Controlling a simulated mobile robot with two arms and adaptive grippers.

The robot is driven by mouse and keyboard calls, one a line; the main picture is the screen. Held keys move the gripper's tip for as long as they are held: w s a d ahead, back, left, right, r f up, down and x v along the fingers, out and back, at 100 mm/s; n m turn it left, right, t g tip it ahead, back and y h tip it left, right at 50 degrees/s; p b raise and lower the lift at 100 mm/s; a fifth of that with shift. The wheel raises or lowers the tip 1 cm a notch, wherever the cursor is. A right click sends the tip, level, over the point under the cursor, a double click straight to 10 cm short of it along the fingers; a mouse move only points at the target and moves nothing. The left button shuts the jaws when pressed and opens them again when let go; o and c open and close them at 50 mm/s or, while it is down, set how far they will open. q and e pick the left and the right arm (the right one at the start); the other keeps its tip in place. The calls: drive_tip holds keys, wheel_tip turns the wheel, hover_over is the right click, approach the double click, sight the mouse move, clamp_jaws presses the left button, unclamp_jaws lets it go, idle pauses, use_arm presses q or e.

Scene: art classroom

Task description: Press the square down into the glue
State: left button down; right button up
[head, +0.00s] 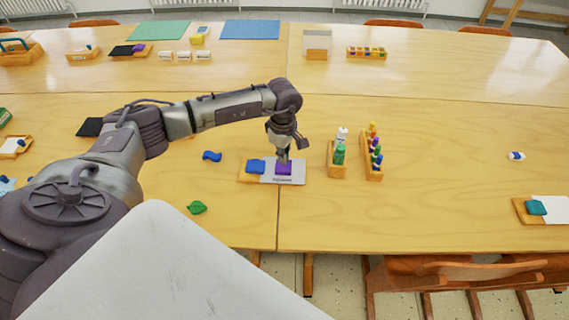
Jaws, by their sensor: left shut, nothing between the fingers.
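A purple square (284,170) lies on a white card (297,175) near the middle of the table. My left gripper (284,159) is shut and empty, pointing down with its fingertips at the top of the square. They look to be touching it, but the exact contact is too small to tell. The card rests next to a wooden tray (244,178) that holds a blue block (256,166). Any glue under the square is hidden. My right gripper is not in view.
A wooden holder (337,172) with green and white bottles and a rack (373,172) of coloured pieces stand just right of the card. A blue piece (212,156) and a green leaf shape (197,208) lie to the left. The table right of the rack is mostly clear.

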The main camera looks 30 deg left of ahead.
use_arm(q)
drive_tip(key=shift+f+b, duration=0.85)
drive_tip(key=shift+f, duration=0.15)
drive_tip(key=shift+r, duration=0.1)
idle(1.0)
drive_tip(key=shift+r+p, duration=2.2)
drive_tip(key=shift+r, duration=1.3)
drive_tip(key=shift+f, duration=0.1)
